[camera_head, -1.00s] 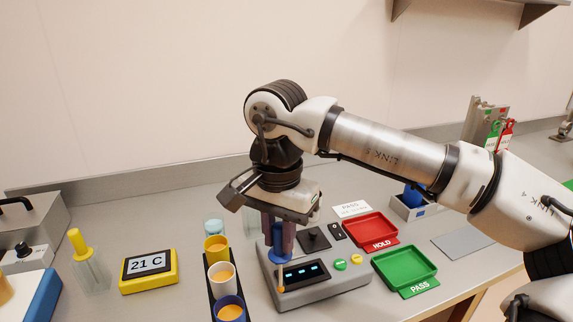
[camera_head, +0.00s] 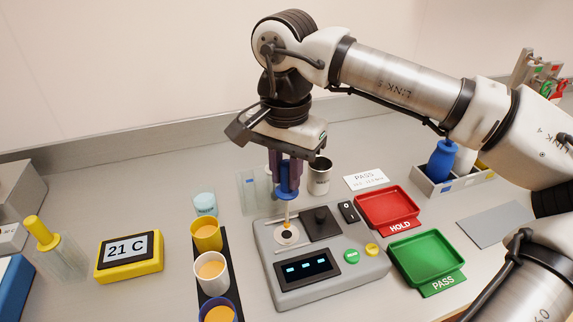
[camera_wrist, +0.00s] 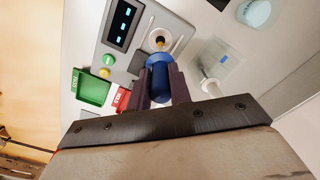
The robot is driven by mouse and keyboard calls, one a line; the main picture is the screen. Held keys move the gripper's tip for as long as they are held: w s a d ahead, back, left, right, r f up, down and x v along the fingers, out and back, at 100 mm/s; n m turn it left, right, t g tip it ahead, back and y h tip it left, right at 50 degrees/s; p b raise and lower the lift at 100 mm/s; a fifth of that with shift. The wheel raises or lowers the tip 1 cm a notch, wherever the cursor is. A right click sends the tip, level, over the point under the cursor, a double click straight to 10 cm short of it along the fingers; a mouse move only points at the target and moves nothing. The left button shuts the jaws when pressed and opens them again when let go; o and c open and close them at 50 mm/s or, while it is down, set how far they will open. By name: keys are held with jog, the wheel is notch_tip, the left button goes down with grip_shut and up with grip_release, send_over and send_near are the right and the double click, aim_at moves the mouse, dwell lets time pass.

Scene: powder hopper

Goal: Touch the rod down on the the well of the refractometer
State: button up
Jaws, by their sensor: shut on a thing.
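My gripper (camera_head: 288,174) is shut on the blue handle of the rod (camera_head: 287,212), which points down. The rod's tip has an orange drop-like end. In the head view the tip appears over the round, pale well (camera_head: 287,235) of the grey refractometer (camera_head: 325,281). Whether the tip touches the well or hovers just above it I cannot tell. In the wrist view the blue handle (camera_wrist: 160,78) sits between the fingers, and the tip lies in front of the pale well (camera_wrist: 161,39), partly hiding it.
A row of cups (camera_head: 211,271) with orange contents stands left of the refractometer. A red HOLD tray (camera_head: 388,207) and a green PASS tray (camera_head: 427,257) lie to its right. A metal cup (camera_head: 320,178) and a clear container (camera_head: 252,190) stand behind it.

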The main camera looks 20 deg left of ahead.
jog(key=shift+f+b, duration=0.45)
jog(key=shift+f, duration=0.5)
jog(key=shift+f+b, duration=0.35)
jog(key=shift+f, duration=0.05)
dwell(1.5)
notch_tip(320, 180, up, 5)
jog(key=p, duration=0.3)
jog(key=shift+r+p, duration=0.1)
jog(key=shift+p, duration=0.3)
jog(key=shift+w, duration=0.1)
